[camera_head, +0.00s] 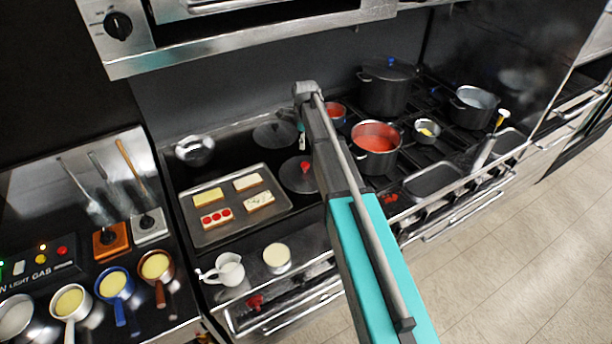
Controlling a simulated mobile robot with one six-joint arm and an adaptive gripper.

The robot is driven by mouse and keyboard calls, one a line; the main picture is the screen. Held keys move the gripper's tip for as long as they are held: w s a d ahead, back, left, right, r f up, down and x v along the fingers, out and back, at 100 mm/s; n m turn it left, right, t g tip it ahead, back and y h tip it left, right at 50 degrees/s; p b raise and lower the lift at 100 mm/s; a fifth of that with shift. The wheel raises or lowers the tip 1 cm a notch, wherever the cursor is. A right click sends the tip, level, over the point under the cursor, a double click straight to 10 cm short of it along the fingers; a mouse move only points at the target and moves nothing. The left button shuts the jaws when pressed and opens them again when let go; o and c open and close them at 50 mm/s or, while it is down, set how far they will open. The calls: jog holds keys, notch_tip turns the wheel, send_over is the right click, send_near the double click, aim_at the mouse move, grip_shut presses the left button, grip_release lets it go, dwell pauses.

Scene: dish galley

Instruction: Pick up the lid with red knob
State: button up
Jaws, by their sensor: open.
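The lid with red knob (296,180) lies flat on the dark stovetop, just right of a metal tray. Its red knob points up, and its right edge is partly covered by my arm. A second dark lid (270,134) lies behind it, without a red knob. A large dark pot (385,95) at the back has a lid with a blue knob (391,62). My arm reaches from the lower right to above the stove, close to the right of the red-knobbed lid. My gripper cannot be made out; the arm hides that area.
The tray (244,226) holds several slices of topped bread. Right of my arm stand pots of red sauce (376,137) and a grey pot (474,106). A white jug (229,270) and a cup (277,258) stand in front. Handled pans (113,284) stand left.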

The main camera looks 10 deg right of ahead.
aim_at(305, 164)
jog(key=shift+f+b, duration=3.3)
jog(key=shift+f, duration=0.3)
jog(key=shift+a+f+b, duration=0.1)
jog(key=shift+f+b, duration=2.5)
grip_shut()
